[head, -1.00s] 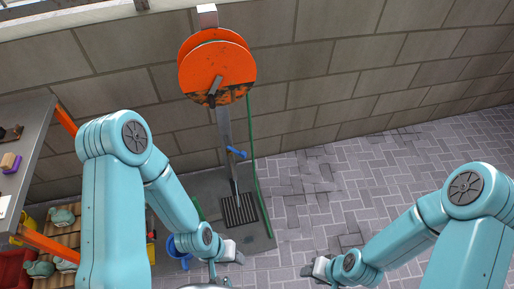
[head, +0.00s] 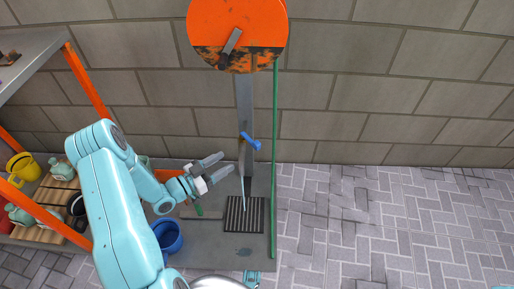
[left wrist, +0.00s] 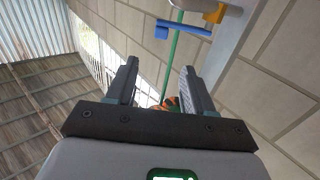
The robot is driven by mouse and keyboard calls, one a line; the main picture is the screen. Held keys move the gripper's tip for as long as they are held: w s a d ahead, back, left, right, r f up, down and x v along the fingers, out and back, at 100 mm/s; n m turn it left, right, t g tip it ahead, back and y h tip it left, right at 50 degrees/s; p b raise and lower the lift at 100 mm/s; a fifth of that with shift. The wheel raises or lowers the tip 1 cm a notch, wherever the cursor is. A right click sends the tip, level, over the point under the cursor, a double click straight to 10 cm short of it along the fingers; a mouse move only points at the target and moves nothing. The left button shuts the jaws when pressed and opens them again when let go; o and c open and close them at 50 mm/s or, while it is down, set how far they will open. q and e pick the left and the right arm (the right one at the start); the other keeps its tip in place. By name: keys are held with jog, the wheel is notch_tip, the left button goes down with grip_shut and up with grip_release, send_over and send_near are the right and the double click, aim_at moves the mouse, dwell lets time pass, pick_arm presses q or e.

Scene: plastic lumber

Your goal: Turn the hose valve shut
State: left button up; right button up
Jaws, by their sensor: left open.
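The hose valve's blue lever (head: 250,140) sits on a grey upright post (head: 244,105) below the orange hose reel (head: 238,35). My left gripper (head: 227,164) is open and empty, to the left of the valve and slightly below it in the head view, apart from it. In the left wrist view the blue lever (left wrist: 184,28) shows beyond the open fingers (left wrist: 158,68), up and to the right, with a yellow part (left wrist: 215,14) beside it.
A black grate (head: 244,214) lies in the grey base below the post. A green pole or hose (head: 274,165) runs upright right of the valve. A blue bucket (head: 168,236) stands below my left arm. Shelving with an orange post (head: 86,80) is at left. Paving at right is clear.

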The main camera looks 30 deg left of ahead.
aim_at(254, 145)
pick_arm(q)
jog(key=b+x, duration=0.1)
jog(key=x, duration=1.2)
jog(key=shift+w+d+f+b, duration=0.1)
jog(key=shift+w+b, duration=0.1)
jog(key=shift+b, duration=0.15)
jog(key=shift+w+d, duration=0.15)
jog(key=shift+w, duration=0.3)
grip_shut()
